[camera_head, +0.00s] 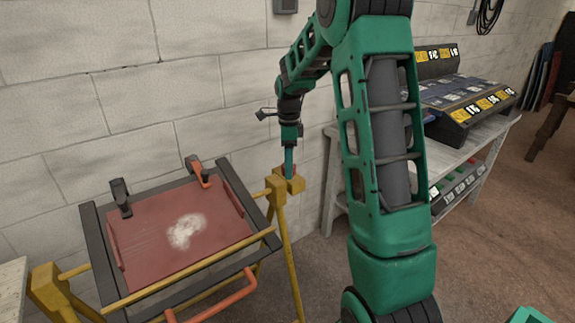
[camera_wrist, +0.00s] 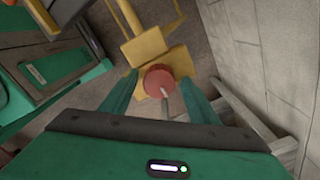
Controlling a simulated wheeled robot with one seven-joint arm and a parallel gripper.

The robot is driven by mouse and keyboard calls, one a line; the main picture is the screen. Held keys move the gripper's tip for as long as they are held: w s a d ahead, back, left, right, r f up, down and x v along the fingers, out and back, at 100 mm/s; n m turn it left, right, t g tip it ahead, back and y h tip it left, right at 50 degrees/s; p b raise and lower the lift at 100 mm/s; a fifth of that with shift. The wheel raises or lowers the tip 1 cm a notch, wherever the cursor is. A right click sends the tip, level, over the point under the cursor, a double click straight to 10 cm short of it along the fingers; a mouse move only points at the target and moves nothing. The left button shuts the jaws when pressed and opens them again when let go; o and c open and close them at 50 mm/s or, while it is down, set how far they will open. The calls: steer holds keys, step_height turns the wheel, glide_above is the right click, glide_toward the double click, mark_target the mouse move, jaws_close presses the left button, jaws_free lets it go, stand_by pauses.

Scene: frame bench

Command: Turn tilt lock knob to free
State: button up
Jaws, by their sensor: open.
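The tilt lock knob is a round red knob (camera_wrist: 156,78) with a thin grey pointer or lever on it. It sits on a yellow block of the bench frame (camera_wrist: 150,45) in the wrist view. In the head view the yellow block (camera_head: 294,184) is at the frame's right upper end, and only a little red of the knob shows by the fingers. My gripper (camera_wrist: 160,82) is open, with one green finger on each side of the knob. I cannot tell whether either finger touches it. In the head view my gripper (camera_head: 289,168) points down at the block.
A tilted red panel (camera_head: 150,240) in a dark frame lies left of the gripper, with a black clamp (camera_head: 121,198) and an orange clamp (camera_head: 199,172). An orange handle (camera_head: 215,300) is below. A block wall is close behind. A grey table (camera_head: 485,135) stands at right.

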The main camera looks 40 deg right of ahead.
steer(key=c, duration=1)
steer(key=shift+d, duration=0.15)
steer(key=shift+c, duration=0.2)
